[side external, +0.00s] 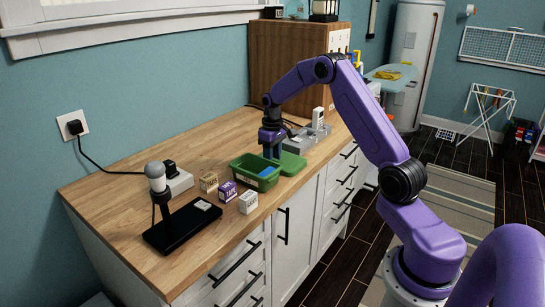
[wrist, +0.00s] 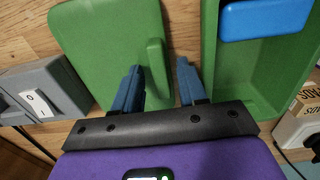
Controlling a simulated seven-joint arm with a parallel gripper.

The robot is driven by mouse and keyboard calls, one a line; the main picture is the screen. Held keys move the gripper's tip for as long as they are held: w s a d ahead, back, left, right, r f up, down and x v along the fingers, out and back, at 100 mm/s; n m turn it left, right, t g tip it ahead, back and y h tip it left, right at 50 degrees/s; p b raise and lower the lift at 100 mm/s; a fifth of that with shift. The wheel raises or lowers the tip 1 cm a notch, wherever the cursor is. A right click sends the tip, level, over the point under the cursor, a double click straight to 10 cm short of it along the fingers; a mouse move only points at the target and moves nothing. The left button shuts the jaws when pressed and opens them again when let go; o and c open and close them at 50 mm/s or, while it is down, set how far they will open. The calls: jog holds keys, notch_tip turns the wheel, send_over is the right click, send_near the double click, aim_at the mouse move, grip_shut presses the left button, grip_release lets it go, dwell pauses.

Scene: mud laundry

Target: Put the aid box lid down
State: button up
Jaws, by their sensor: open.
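The green aid box lid (side external: 291,164) lies flat on the wooden counter, right beside the open green aid box (side external: 246,178). In the wrist view the lid (wrist: 103,40) is on the left, with its upright handle (wrist: 155,65) near its right edge. The box (wrist: 262,75) is on the right there, with a blue item (wrist: 262,18) inside. My gripper (side external: 272,157) is low over the lid and box. Its blue fingers (wrist: 160,75) are open, one on each side of the lid's handle, with visible gaps in the wrist view.
Small cartons in tan (side external: 208,182), purple (side external: 227,191) and white (side external: 248,203) stand left of the box. A grey switch unit (wrist: 45,92) sits close to the lid. The counter's front edge is near.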

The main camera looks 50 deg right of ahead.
notch_tip(320, 180, up, 12)
jog(key=s+a+r+n, duration=0.1)
jog(key=s+a+n, duration=0.35)
jog(key=a, duration=0.75)
jog(key=s+a+r+n, duration=0.1)
jog(key=s+a, duration=0.7)
jog(key=a, duration=0.4)
jog(key=s+a+f+n, duration=0.1)
jog(key=s+a+n, duration=0.1)
jog(key=s, duration=1)
jog(key=s+a+f+n, duration=0.2)
jog(key=s+n, duration=0.3)
jog(key=s, duration=0.8)
jog(key=shift+f, duration=0.2)
